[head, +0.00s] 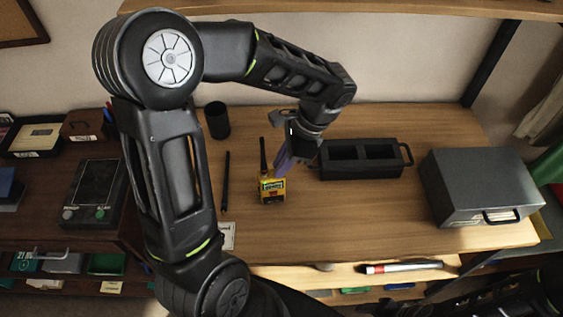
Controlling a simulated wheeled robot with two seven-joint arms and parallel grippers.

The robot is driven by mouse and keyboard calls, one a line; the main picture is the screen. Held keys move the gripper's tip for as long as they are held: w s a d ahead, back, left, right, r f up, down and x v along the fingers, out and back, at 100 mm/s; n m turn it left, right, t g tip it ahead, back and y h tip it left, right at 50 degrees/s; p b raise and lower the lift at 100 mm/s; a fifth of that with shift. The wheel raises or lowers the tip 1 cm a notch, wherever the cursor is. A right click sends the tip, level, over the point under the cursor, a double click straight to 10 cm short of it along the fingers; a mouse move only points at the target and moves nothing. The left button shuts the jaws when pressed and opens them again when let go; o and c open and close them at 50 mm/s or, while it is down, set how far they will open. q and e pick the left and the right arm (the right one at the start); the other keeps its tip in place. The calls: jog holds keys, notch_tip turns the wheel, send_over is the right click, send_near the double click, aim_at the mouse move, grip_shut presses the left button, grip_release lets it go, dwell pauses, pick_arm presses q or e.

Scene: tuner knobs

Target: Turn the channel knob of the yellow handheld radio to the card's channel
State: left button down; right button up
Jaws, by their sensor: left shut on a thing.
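The yellow handheld radio (271,190) stands near the middle of the desk, with a black antenna (263,153) pointing up from its left side. My left gripper (281,167) reaches down from above and behind it. Its purple fingers are shut at the top right of the radio, where a knob would be; the knob itself is hidden by the fingers. A small white card (227,236) lies at the desk's front edge, partly behind my left arm; its writing is too small to read. My right gripper is out of view; only part of my right arm shows at the bottom right.
A black two-slot holder (362,172) stands right of the radio, close to my left gripper. A grey metal case (484,180) is farther right. A black cup (217,121) and a thin black stick (226,181) are on the left. Desk surface in front of the holder is clear.

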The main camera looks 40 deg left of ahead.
pick_arm(q)
jog(key=shift+n, duration=0.4)
dwell(0.3)
jog(key=shift+w+a+n+g+h+b, duration=0.1)
jog(key=shift+n+g+h+b, duration=0.3)
jog(key=shift+n, duration=0.8)
jog(key=n, duration=0.2)
jog(key=n+h, duration=0.1)
jog(key=shift+a+n+g+h, duration=0.1)
jog(key=shift+n+g+h, duration=0.2)
jog(key=shift+n, duration=0.1)
jog(key=c, duration=1.4)
grip_release()
